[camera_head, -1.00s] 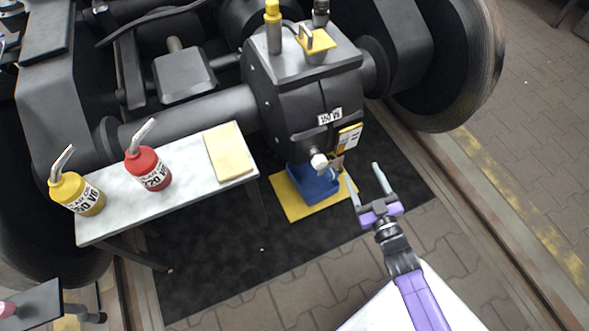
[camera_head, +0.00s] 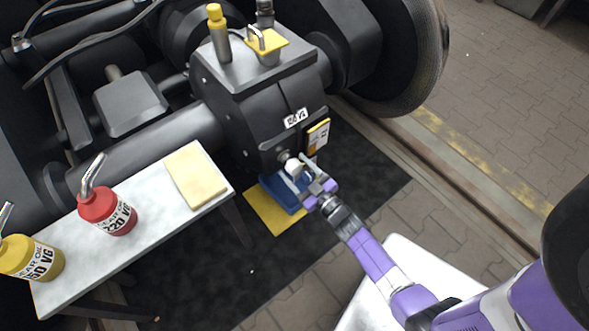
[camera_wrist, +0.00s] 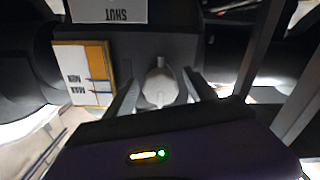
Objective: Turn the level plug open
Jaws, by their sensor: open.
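The level plug (camera_head: 292,166) is a pale round knob low on the front of the dark gearbox (camera_head: 262,118). In the wrist view the plug (camera_wrist: 160,88) shows a raised bar pointing to the top of the picture, near a plate reading "SHUT" (camera_wrist: 108,10), upside down. My gripper (camera_head: 298,178) is at the plug in the head view. In the wrist view its two open fingers (camera_wrist: 159,92) stand on either side of the plug, with gaps visible. Whether they touch it is not clear.
A blue tray (camera_head: 284,192) on a yellow mat (camera_head: 268,212) lies below the gearbox. A "MAX MIN" gauge card (camera_wrist: 84,74) is beside the plug. A side table (camera_head: 110,245) at left holds a red oil can (camera_head: 107,212), a yellow oil can (camera_head: 32,258) and a yellow cloth (camera_head: 196,175).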

